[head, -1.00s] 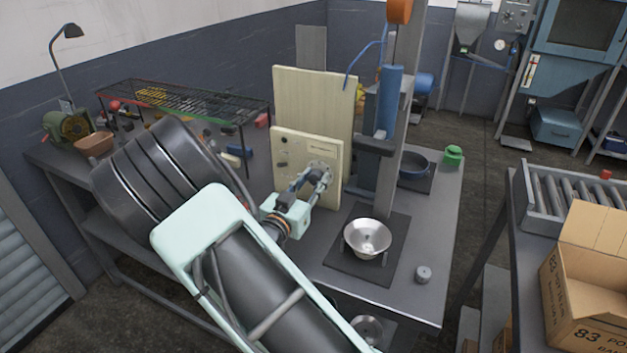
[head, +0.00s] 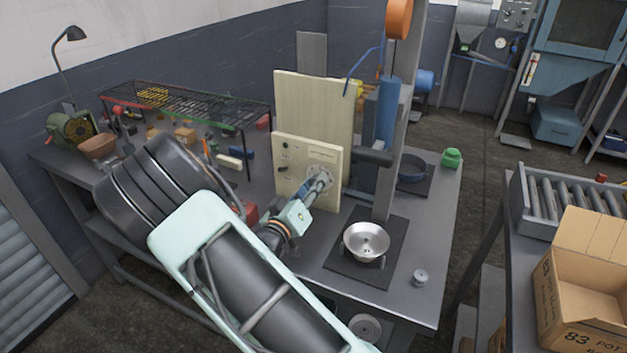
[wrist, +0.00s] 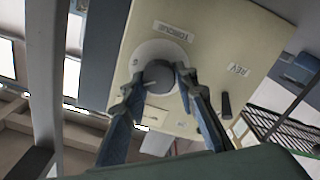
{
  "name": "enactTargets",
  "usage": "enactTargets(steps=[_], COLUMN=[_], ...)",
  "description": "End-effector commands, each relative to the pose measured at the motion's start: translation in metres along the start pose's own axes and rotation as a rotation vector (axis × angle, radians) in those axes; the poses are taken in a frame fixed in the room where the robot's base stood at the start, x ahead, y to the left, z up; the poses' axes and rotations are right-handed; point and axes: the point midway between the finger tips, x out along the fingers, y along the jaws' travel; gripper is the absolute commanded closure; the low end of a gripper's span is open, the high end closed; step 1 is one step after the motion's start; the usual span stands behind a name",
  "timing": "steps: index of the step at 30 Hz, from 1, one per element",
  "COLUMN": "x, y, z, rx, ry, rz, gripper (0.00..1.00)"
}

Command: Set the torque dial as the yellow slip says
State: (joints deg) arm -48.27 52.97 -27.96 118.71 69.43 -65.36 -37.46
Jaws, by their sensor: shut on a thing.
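The torque dial (wrist: 150,50) is a dark round knob on a pale disc, set on a cream panel (head: 307,152). In the wrist view the word TORQUE is printed beside it. My gripper (wrist: 158,79) has a finger on each side of the knob and is shut on it. In the head view my gripper (head: 320,184) reaches the panel's right part and covers much of the dial. The dial's setting cannot be read. I cannot make out the yellow slip or its writing in either view.
A REV label and a dark lever (wrist: 226,105) are beside the dial on the panel. A metal bowl (head: 367,241) stands on a dark plate right of my arm. A grey column (head: 388,190) rises behind it. A wire rack (head: 170,100) stands at the left.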

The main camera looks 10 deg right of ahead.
Motion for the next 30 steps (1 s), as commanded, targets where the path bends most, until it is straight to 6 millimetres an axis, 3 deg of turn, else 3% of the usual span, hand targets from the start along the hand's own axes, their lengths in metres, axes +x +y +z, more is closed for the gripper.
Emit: enactTargets(steps=[18, 30], x=[-0.0007, -0.0005], y=[-0.0017, -0.003], z=[0.0002, 0.0018], rx=[-0.582, -0.862], ry=[-0.001, -0.001], rz=[-0.002, -0.003], gripper=[0.98, 0.98])
